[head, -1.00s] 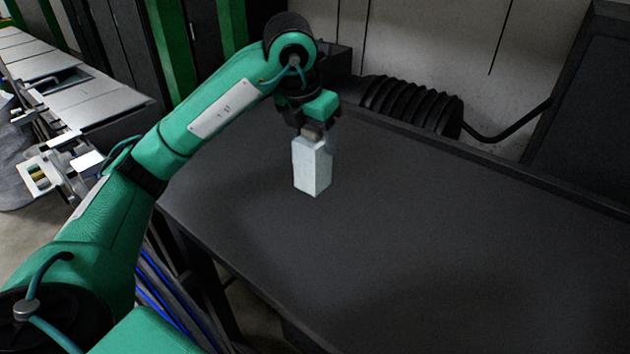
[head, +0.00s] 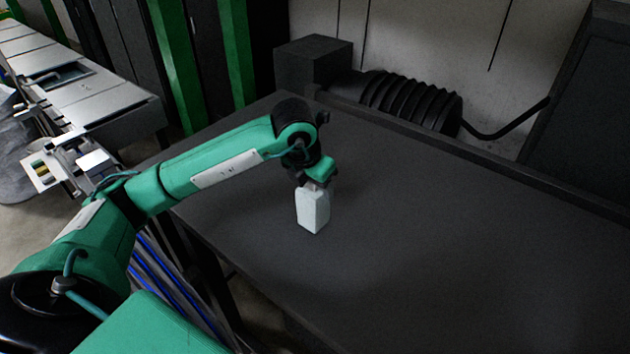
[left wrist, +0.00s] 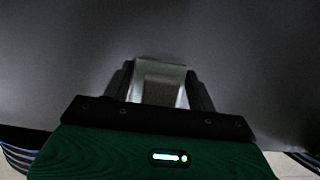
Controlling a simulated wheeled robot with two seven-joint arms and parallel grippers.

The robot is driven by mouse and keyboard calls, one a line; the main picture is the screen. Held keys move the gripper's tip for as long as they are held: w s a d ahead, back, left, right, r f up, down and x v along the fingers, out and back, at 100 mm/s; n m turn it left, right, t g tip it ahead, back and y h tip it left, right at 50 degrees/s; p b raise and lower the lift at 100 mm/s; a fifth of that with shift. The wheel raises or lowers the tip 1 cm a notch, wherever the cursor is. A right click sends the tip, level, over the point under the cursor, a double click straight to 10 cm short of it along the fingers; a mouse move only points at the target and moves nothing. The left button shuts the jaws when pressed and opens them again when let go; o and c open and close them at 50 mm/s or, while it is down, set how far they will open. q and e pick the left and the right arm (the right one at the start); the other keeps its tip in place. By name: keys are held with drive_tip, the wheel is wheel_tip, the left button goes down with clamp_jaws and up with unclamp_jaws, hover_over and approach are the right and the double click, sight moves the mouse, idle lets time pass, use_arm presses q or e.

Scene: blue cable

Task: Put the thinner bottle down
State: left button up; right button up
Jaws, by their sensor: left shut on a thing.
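The bottle (head: 313,211) is pale, box-shaped and upright, at the left part of the dark table (head: 450,230) in the head view. My left gripper (head: 316,186) is shut on its top from above. I cannot tell whether the bottle's base touches the table. In the left wrist view the bottle (left wrist: 160,82) sits between the two dark fingers of the left gripper (left wrist: 160,90). Only one bottle is in view. My right gripper is not in view.
A black ribbed hose (head: 410,102) and a dark box (head: 313,62) lie along the table's back edge. The table right of the bottle is clear. A grey workbench (head: 85,90) stands at the far left.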

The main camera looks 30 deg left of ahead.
use_arm(q)
drive_tip(key=shift+f, duration=0.15)
drive_tip(key=o, duration=1.6)
